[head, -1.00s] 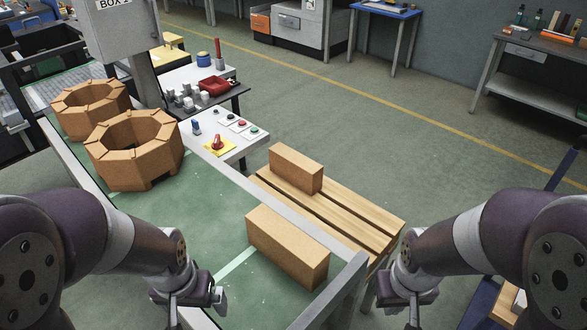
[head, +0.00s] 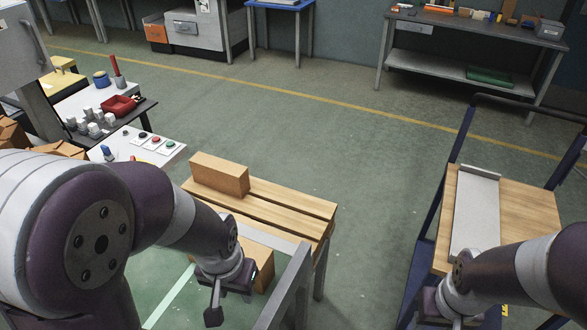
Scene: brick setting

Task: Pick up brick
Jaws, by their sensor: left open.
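One tan brick (head: 218,175) lies on the slatted wooden table in the middle left of the head view. A second tan brick (head: 264,268) sits on the green surface, mostly hidden behind my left forearm and gripper. My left gripper (head: 226,296) is open and points down in front of this second brick; I see nothing between its fingers, and cannot tell whether it touches the brick. My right gripper (head: 445,308) is at the bottom edge, by the wooden cart; its fingers are too unclear to read.
The slatted table (head: 290,203) stands beyond the grey rail (head: 288,290). A wooden-topped cart (head: 530,210) with blue posts and a grey plate (head: 477,210) is at right. A control panel (head: 140,148) is at left. Open floor lies between table and cart.

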